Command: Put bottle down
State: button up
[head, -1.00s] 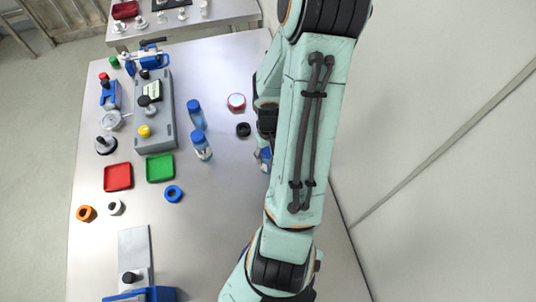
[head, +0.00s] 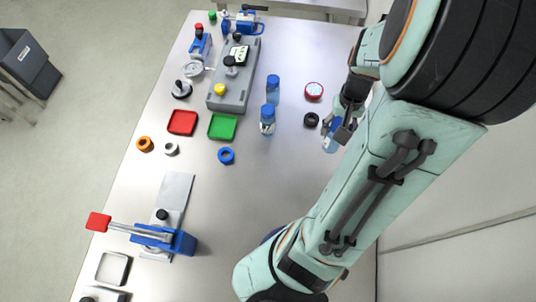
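My gripper (head: 343,124) is at the right side of the table, low beside the black ring. Its dark fingers are around a blue-capped bottle (head: 330,143) and look closed on it. The arm and fingers hide part of this bottle, and I cannot tell whether its base touches the table. Two more blue-capped bottles stand upright to the left, a farther one (head: 272,90) and a nearer one (head: 267,122).
A green tray (head: 222,127), red tray (head: 182,123), blue ring (head: 226,155) and grey fixture (head: 228,95) are left. The table (head: 270,190) is bare in front of the bottles.

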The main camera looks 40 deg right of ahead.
jog(key=shift+f+m, duration=0.1)
jog(key=shift+m, duration=0.6)
jog(key=w+a+f+n, duration=0.2)
jog(key=w+a+n, duration=0.1)
jog(key=w+a, duration=0.8)
jog(key=f, duration=0.2)
jog(key=s+a+f, duration=0.1)
jog(key=f, duration=0.1)
jog(key=a+f, duration=0.1)
jog(key=f, duration=0.1)
jog(key=shift+s+f, duration=0.15)
jog(key=shift+f, duration=0.65)
jog(key=o, duration=1.2)
jog(key=shift+f, duration=0.1)
jog(key=shift+c, duration=0.2)
